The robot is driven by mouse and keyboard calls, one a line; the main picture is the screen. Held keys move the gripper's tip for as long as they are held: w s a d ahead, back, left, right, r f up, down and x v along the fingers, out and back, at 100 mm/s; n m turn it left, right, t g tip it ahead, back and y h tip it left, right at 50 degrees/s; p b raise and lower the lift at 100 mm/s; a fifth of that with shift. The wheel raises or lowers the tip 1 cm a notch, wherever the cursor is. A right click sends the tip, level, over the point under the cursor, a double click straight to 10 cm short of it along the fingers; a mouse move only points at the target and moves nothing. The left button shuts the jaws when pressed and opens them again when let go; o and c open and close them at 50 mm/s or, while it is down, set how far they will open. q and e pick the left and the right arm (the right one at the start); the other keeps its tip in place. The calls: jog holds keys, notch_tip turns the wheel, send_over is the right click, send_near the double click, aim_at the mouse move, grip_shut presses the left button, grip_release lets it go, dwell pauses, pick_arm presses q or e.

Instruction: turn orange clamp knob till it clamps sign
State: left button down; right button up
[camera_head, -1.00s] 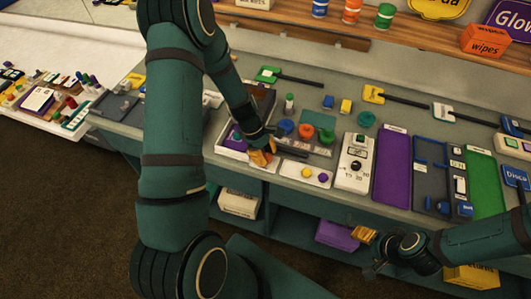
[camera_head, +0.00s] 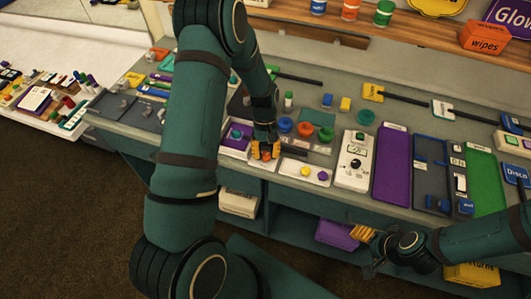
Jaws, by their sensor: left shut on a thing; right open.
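My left gripper (camera_head: 264,151) points down at the front edge of the counter, left of the white panel with a yellow and a purple button. Its orange-yellow fingertips are shut on a small orange-red piece, which appears to be the clamp knob (camera_head: 266,157). The fingers hide most of it and the clamp body. A dark bar (camera_head: 292,151) lies just right of the fingertips; I cannot tell whether it belongs to the sign. My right gripper (camera_head: 367,252) is open and empty, low in front of the counter at right.
The white button panel (camera_head: 305,174) and a white dial box (camera_head: 354,160) stand right of my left gripper. A purple tray (camera_head: 392,165) lies further right. Blue, orange and teal round pieces sit behind. My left arm covers part of the counter's left side.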

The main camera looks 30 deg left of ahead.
pick_arm(q)
jog(key=m+y, duration=0.1)
jog(key=m, duration=0.3)
jog(key=shift+d+f+g+y+b, duration=0.1)
jog(key=shift+g+y+b, duration=0.2)
jog(key=shift+y+b, duration=0.1)
jog(key=shift+m+y, duration=0.5)
jog(key=shift+m, duration=1.2)
jog(key=c, duration=0.9)
grip_release()
jog(key=shift+o, duration=0.2)
jog(key=v, duration=1.2)
jog(key=shift+d, duration=0.15)
